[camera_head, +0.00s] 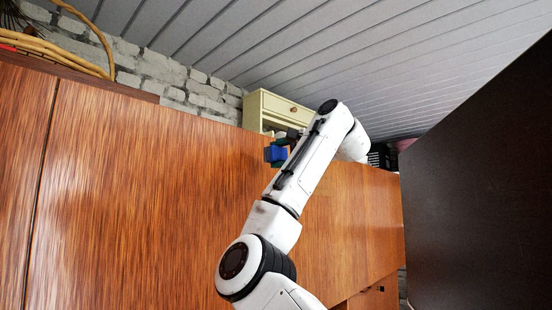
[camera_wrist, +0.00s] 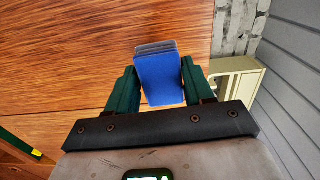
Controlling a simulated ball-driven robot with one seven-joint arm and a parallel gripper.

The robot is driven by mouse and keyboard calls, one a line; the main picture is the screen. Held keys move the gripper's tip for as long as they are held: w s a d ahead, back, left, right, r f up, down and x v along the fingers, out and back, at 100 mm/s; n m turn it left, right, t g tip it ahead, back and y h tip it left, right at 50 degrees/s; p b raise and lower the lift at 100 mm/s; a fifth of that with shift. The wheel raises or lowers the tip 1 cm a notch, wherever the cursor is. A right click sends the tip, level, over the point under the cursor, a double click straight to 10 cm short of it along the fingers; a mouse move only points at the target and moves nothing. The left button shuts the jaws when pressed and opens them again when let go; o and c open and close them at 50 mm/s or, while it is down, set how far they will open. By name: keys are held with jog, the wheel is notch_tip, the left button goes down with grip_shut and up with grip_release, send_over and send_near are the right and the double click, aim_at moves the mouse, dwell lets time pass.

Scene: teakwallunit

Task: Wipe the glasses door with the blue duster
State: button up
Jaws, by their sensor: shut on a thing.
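The blue duster (camera_wrist: 159,80) is a blue block with a grey layered far end. In the wrist view it sits between the two green fingers of my gripper (camera_wrist: 158,88), which is shut on it. In the head view the blue duster (camera_head: 276,154) shows small at the end of my white arm, in front of the upper part of the teak wall unit (camera_head: 130,190). The grey end points towards the wood; I cannot tell whether it touches. Much of my gripper is hidden behind my arm in the head view. I cannot make out which panel is the glasses door.
A cream cabinet (camera_head: 270,108) stands on top of the unit, close to my gripper. A wicker basket (camera_head: 60,50) is at the upper left. A dark panel (camera_head: 485,185) fills the right side. A white brick wall (camera_head: 170,75) and grey slatted surface lie behind.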

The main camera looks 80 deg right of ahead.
jog(key=shift+b+v, duration=0.5)
jog(key=shift+v, duration=1)
